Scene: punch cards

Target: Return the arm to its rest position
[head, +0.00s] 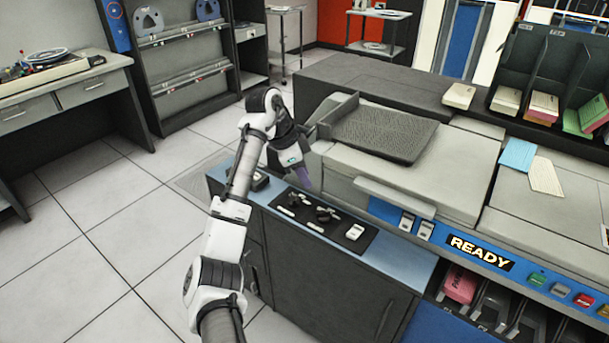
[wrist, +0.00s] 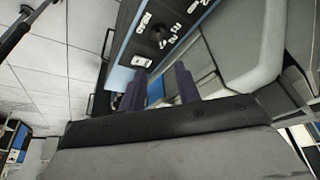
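My white and grey arm reaches up from the bottom of the head view and bends down over the left end of the card machine. My gripper (head: 303,180) hangs there with its purple fingers pointing down, behind the black control panel (head: 340,233). In the wrist view my gripper (wrist: 160,88) shows two dark purple fingers set apart, with nothing held between them. Beyond them lies the control panel (wrist: 152,42) with its knob and white labels. Whether the fingertips touch anything is hard to tell.
The card machine (head: 395,185) with its grey hopper and lit READY sign (head: 480,252) fills the right. A dark card rack (head: 545,75) stands at the back right. A desk (head: 65,85) and shelf unit (head: 190,95) stand at the left. The tiled floor (head: 100,200) between is clear.

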